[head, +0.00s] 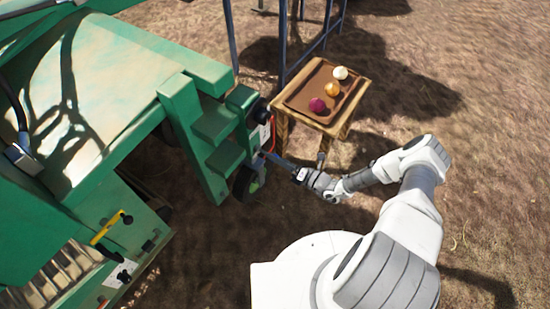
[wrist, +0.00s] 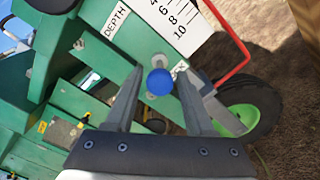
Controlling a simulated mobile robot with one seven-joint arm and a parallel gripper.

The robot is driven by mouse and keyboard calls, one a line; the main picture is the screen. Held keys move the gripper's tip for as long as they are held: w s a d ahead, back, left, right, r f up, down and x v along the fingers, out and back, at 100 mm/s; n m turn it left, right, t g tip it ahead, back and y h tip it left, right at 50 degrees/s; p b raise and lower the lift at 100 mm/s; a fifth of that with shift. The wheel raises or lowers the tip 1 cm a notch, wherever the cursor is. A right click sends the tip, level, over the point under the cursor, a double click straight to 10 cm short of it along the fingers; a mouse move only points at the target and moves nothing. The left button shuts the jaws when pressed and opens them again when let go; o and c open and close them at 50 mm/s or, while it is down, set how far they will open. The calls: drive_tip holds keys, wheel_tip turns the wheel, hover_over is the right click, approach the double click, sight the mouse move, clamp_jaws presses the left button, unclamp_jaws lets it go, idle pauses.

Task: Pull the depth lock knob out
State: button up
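The depth lock knob (wrist: 159,82) is a round blue ball on the green machine panel, beside a mostly covered label ending in "K". In the wrist view my gripper (wrist: 160,72) is open, with one finger on each side of the knob and a visible gap on both sides. I cannot tell how deep the knob sits between the fingers. In the head view my gripper (head: 272,157) reaches left to the machine's end panel, and the knob cannot be made out there. The "DEPTH" label (wrist: 116,20) and a white number scale (wrist: 180,22) are above it.
A red bent rod (wrist: 236,52) and a wheel with a green hub (wrist: 240,119) are right of the fingers. The green machine (head: 110,75) fills the left. A wooden table (head: 362,85) with a tray of three onions stands behind my gripper. Bare ground is right.

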drive_tip(key=shift+o, duration=0.7)
drive_tip(key=p+v, duration=0.2)
drive_tip(key=v, duration=1.5)
drive_tip(key=shift+s+d, duration=0.1)
drive_tip(key=shift+d, duration=0.05)
